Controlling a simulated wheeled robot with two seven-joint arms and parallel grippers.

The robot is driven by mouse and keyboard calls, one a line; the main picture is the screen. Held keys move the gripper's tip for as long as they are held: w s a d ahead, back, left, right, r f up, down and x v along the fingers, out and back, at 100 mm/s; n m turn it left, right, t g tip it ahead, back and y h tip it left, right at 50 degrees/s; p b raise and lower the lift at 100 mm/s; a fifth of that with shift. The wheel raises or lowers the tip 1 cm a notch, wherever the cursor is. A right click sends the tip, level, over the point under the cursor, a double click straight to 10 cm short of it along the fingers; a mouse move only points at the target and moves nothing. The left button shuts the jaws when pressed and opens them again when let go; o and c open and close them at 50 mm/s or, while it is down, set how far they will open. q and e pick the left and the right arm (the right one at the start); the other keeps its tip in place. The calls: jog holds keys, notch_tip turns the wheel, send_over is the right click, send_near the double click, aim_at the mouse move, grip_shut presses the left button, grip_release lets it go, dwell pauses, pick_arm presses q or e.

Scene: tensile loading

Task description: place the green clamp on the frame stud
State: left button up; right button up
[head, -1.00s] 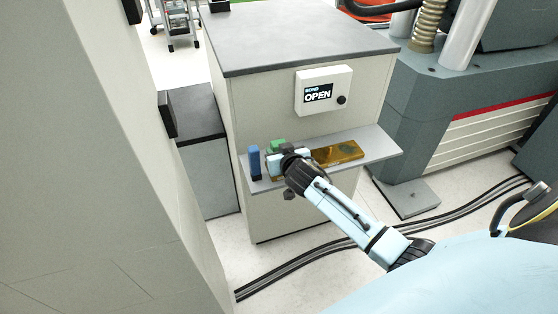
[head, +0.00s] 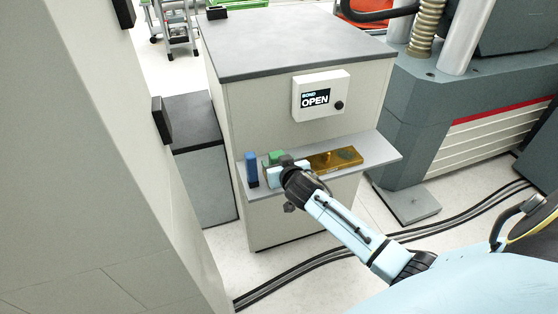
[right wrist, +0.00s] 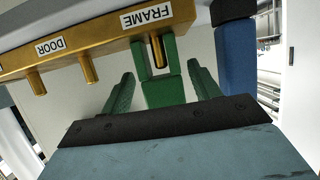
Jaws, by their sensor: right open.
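The green clamp (right wrist: 164,92) has two prongs, one on each side of the brass frame stud (right wrist: 157,50) under the FRAME label in the right wrist view. In the head view the clamp (head: 276,156) shows at the left end of the brass bar (head: 345,156). My right gripper (right wrist: 161,88) is open, with one finger on each side of the clamp's body and a visible gap on both sides. It shows at the shelf in the head view (head: 271,172), partly hiding the bar's left end. My left gripper is out of view.
A blue block-like piece (head: 252,168) stands left of the clamp on the grey shelf (head: 378,150); it also shows in the right wrist view (right wrist: 236,58). A DOOR stud (right wrist: 88,68) stands beside the frame stud. A panel reading OPEN (head: 321,96) is above the shelf.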

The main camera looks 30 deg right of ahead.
jog(key=p+v, duration=0.4)
jog(key=v, duration=0.1)
jog(key=shift+w+a+r, duration=0.15)
jog(key=shift+a, duration=0.1)
jog(key=s+a+f+n+g+y+p, duration=0.1)
jog(key=s+a+f+g, duration=0.15)
jog(key=s+f, duration=0.7)
jog(key=s+a+f+n+g+y, duration=0.1)
jog(key=s+f+n+g, duration=0.15)
jog(key=s+f, duration=0.7)
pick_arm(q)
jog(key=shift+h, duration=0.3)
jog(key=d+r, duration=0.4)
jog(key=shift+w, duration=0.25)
pick_arm(e)
jog(key=s+a+f+g, duration=0.1)
jog(key=s+f+g, duration=0.1)
jog(key=s+f, duration=0.4)
jog(key=s+a+f+n+g, duration=0.1)
jog(key=s+f, duration=0.5)
jog(key=s, duration=0.7)
jog(key=s+a+f+n+g+y, duration=0.1)
jog(key=s+f+g, duration=0.3)
jog(key=s, duration=0.5)
jog(key=shift+s+a+f, duration=0.4)
jog(key=shift+f, duration=0.55)
